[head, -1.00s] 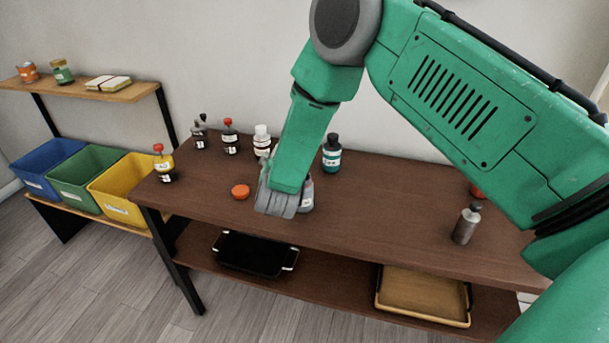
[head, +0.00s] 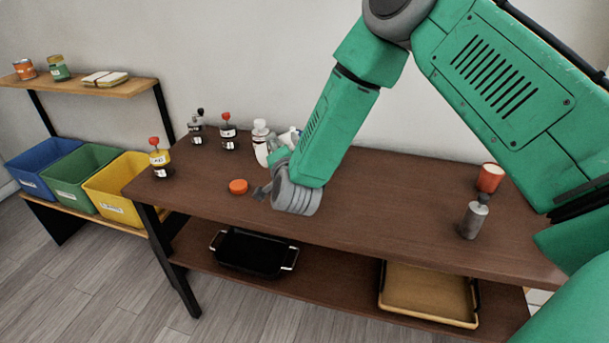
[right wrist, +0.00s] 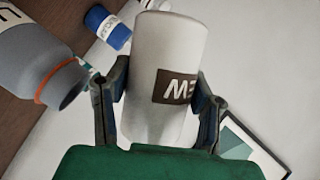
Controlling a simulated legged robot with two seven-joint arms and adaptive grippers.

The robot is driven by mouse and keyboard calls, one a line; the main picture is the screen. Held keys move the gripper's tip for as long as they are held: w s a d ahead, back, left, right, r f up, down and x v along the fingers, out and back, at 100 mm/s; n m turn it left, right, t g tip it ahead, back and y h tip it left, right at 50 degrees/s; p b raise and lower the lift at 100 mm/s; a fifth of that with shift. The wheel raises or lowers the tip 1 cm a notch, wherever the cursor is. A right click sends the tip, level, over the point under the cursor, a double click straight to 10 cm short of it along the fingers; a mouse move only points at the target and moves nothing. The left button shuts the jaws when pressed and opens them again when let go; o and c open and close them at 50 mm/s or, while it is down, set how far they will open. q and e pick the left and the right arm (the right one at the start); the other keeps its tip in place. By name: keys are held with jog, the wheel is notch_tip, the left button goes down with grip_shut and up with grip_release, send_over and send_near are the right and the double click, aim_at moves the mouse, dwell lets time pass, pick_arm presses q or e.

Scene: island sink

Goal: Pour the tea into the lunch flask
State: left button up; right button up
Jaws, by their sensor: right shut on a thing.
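My right gripper (head: 268,172) is over the left half of the brown table, its arm coming in from the right. In the right wrist view, the right gripper (right wrist: 163,90) is shut on a white cylindrical container (right wrist: 168,50) with a dark, partly readable label. I cannot tell from the label whether it holds tea. No liquid is visible. My left gripper is not in view.
An orange lid (head: 238,186) lies on the table (head: 400,220). A white bottle (head: 261,143) and red-topped bottles (head: 228,132) stand behind. A blue bottle (right wrist: 108,27) is near the held container.

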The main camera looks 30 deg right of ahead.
jog(key=shift+a, duration=0.3)
jog(key=shift+a+f+m+b, duration=0.1)
jog(key=shift+a+m+b, duration=0.15)
jog(key=shift+b, duration=0.35)
jog(key=shift+d, duration=0.15)
jog(key=shift+d+f+m+b, duration=0.15)
jog(key=shift+d+m+b, duration=0.1)
jog(key=shift+d+b, duration=0.15)
jog(key=shift+d+t, duration=0.15)
jog(key=shift+t, duration=0.15)
jog(key=shift+a, duration=0.35)
jog(key=shift+a+m+b, duration=0.1)
jog(key=shift+m+b, duration=0.2)
jog(key=shift+b, duration=0.1)
jog(key=shift+s+d, duration=0.1)
jog(key=shift+d, duration=0.3)
jog(key=shift+a+m, duration=0.25)
jog(key=shift+m, duration=0.05)
jog(key=shift+b, duration=0.45)
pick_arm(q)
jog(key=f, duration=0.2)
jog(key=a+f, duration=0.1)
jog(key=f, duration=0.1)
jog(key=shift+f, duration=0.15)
